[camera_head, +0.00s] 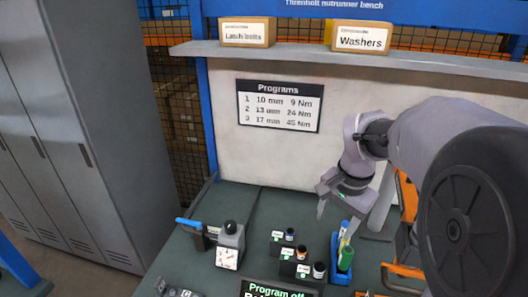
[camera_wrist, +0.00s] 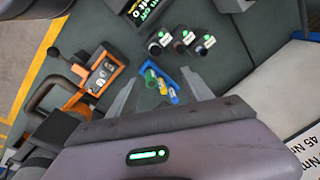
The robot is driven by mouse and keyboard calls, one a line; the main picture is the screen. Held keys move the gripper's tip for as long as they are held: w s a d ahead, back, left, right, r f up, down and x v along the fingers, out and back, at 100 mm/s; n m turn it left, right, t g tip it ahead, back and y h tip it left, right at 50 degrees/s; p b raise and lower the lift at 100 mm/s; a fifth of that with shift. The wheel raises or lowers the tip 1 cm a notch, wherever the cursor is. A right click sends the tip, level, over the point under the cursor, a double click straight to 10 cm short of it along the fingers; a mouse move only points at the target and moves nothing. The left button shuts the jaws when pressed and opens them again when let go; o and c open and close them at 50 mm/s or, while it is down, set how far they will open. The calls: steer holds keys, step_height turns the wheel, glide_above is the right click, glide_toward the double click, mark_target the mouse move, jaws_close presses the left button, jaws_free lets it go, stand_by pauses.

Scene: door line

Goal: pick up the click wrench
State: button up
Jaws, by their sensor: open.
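I cannot identify a click wrench with certainty in either view. A tool with a blue handle (camera_head: 188,222) and a dark body lies at the left of the bench in the head view; I cannot tell whether it is the wrench. My gripper (camera_head: 338,216) is open and empty, above the bench and near a blue holder (camera_head: 334,262) with marker-like sticks in it. In the wrist view my gripper (camera_wrist: 160,94) has its two fingers apart, with the blue holder (camera_wrist: 182,76) showing between and beyond them.
Small dark blocks with cylinders (camera_head: 288,252) stand mid-bench, behind a display (camera_head: 270,289). An orange-framed device (camera_wrist: 100,72) stands near the holder. A shelf (camera_head: 290,52) crosses the back; lockers (camera_head: 85,130) stand left.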

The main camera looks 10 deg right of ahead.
mark_target(349, 251)
steer(key=w+d+f+m+g, duration=0.25)
steer(key=d+f, duration=0.35)
steer(key=d, duration=0.3)
steer(key=shift+t, duration=0.35)
steer(key=f+b, duration=0.4)
steer(key=f, duration=0.8)
steer(key=shift+w+f, duration=0.2)
steer(key=f+b, duration=0.1)
steer(key=f, duration=0.1)
steer(key=f+b, duration=0.1)
steer(key=f, duration=0.1)
steer(key=f+b, duration=0.1)
steer(key=shift+w+f+b, duration=0.25)
steer(key=shift+f+b, duration=0.05)
steer(key=shift+f, duration=0.1)
steer(key=shift+r, duration=0.2)
jaws_close()
